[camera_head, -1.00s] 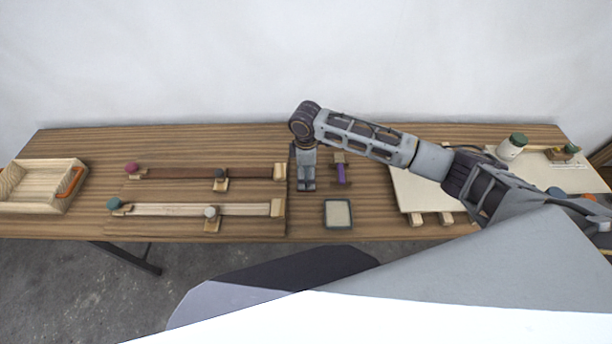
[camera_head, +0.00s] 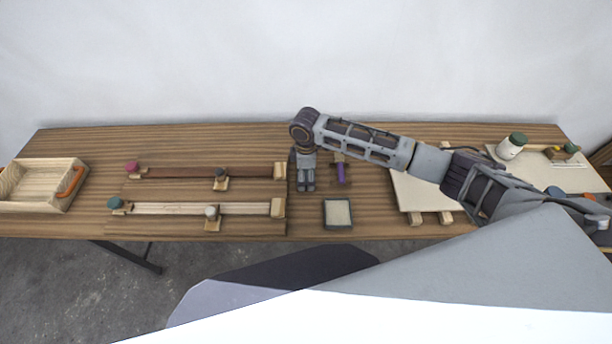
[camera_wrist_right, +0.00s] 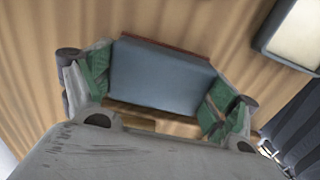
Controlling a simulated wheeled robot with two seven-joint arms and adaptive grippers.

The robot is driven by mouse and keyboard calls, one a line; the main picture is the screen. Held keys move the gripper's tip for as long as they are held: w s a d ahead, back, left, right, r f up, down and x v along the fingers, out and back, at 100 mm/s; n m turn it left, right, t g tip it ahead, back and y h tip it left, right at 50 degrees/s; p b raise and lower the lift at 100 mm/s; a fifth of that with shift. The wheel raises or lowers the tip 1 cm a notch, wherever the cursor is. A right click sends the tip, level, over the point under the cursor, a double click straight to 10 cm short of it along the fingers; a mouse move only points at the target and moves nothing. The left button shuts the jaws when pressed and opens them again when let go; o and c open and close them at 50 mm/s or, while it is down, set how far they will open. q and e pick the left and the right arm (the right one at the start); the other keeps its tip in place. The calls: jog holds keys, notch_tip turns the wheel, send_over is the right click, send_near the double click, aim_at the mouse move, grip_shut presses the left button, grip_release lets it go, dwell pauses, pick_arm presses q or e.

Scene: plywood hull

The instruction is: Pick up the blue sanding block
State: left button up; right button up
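The blue sanding block shows in the right wrist view (camera_wrist_right: 163,80) as a grey-blue block with a reddish-brown far edge. It lies between the green-padded fingers of my right gripper (camera_wrist_right: 160,92), one finger at each side. The fingers are spread wide, and any gap to the block is too small to make out. In the head view the right gripper (camera_head: 306,186) points down over the middle of the table and hides the block. My left gripper is not in view.
A pale square pad in a dark frame (camera_head: 338,214) lies to the right of the gripper. A purple-handled tool (camera_head: 341,173) lies close by. Two bar clamps (camera_head: 180,209) lie to the left, with a wooden tray (camera_head: 36,192) beyond them. A lidded jar (camera_head: 511,147) stands right.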

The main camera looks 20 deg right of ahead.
aim_at(306, 173)
jog(key=shift+c, duration=0.6)
jog(key=shift+r+b, duration=0.4)
jog(key=shift+r, duration=4.65)
jog(key=o, duration=0.4)
jog(key=shift+c, duration=1)
jog(key=shift+s, duration=0.1)
